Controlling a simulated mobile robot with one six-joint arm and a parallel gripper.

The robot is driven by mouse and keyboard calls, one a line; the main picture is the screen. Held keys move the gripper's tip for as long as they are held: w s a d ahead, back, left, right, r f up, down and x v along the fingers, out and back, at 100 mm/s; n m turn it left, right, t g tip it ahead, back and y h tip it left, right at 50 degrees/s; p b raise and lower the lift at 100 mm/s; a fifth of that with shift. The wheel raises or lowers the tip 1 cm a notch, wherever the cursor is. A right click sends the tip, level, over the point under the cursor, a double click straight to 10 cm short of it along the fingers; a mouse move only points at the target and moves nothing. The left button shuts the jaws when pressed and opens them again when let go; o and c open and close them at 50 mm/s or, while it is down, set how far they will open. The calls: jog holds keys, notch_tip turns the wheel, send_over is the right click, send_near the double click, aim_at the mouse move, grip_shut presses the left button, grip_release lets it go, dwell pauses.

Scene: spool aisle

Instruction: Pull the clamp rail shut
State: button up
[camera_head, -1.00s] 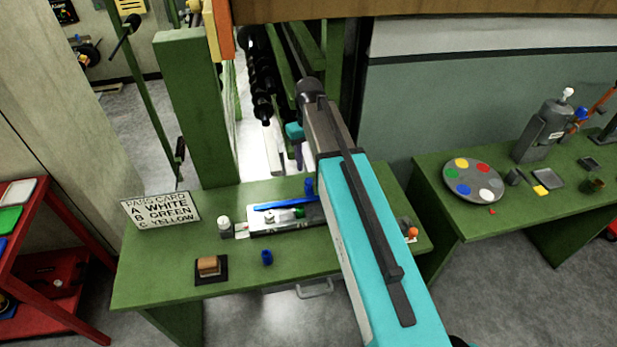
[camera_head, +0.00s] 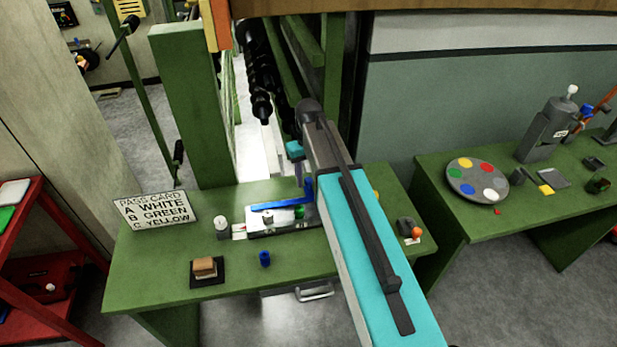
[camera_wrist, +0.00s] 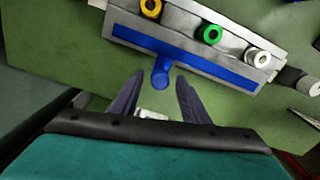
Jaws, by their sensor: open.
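The clamp rail is a long blue bar (camera_head: 281,206) along a grey fixture (camera_head: 262,228) on the green bench. My gripper (camera_wrist: 157,84) is open. Yellow (camera_wrist: 151,8), green (camera_wrist: 212,34) and white (camera_wrist: 258,58) spools sit in the fixture beyond the rail. In the head view my arm hides part of the fixture.
On the bench are a pass card sign (camera_head: 155,209), a white-capped bottle (camera_head: 222,228), a sponge block (camera_head: 205,268), a blue cup (camera_head: 265,259) and an orange-knobbed device (camera_head: 411,231). A second bench (camera_head: 465,222) at right carries a colour disc (camera_head: 477,180).

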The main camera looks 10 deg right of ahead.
aim_at(311, 197)
grip_shut()
jog(key=shift+s, duration=1.7)
jog(key=shift+f, duration=0.1)
grip_release()
jog(key=shift+r, duration=0.2)
